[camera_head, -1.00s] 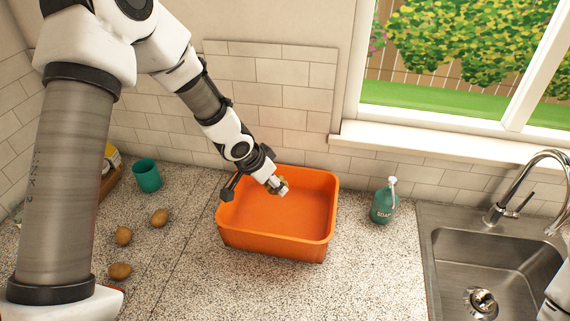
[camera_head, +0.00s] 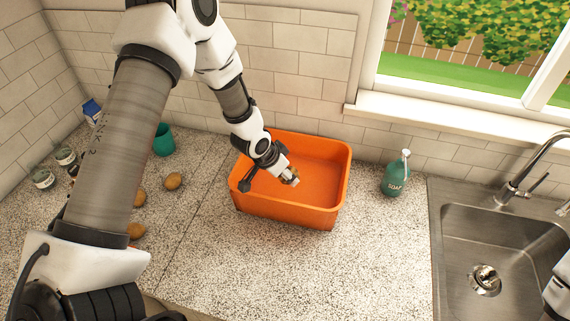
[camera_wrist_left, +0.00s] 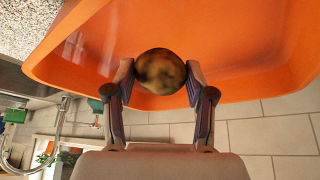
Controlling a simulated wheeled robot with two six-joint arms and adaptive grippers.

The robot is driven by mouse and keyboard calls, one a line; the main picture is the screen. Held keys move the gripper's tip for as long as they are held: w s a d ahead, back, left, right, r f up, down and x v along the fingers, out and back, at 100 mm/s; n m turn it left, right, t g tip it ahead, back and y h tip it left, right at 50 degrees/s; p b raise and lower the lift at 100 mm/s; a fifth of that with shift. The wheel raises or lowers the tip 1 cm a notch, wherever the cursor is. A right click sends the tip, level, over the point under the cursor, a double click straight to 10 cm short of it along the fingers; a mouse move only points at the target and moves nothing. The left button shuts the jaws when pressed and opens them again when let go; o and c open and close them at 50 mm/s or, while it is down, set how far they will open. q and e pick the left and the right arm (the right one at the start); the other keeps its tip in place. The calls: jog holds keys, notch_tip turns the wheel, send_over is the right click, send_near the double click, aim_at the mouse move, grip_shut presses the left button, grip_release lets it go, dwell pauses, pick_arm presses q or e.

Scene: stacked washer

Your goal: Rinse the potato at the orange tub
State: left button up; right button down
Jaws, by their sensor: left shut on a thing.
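The orange tub (camera_head: 318,160) stands on the speckled counter left of the sink. My left gripper (camera_head: 290,178) is over the inside of the tub, pointing down into it. It is shut on a potato (camera_wrist_left: 160,72), brown with dark patches, seen between both fingers in the left wrist view, with the orange tub wall (camera_wrist_left: 235,50) behind it. In the head view the fingers mostly hide this potato. I cannot tell whether it touches the tub floor, and no water can be made out. My right gripper is not in view.
Several loose potatoes (camera_head: 174,181) lie on the counter left of the tub, partly behind my left arm. A soap bottle (camera_head: 396,174) stands right of the tub, before the steel sink (camera_head: 500,250). The counter in front is clear.

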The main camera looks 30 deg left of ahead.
pick_arm(q)
jog(key=shift+f+b, duration=2)
jog(key=shift+f, duration=1.2)
notch_tip(320, 180, up, 4)
jog(key=p, duration=0.3)
jog(key=shift+f, duration=0.15)
notch_tip(320, 180, up, 2)
jog(key=shift+r+p, duration=0.15)
jog(key=shift+p, duration=0.45)
jog(key=shift+r, duration=4.55)
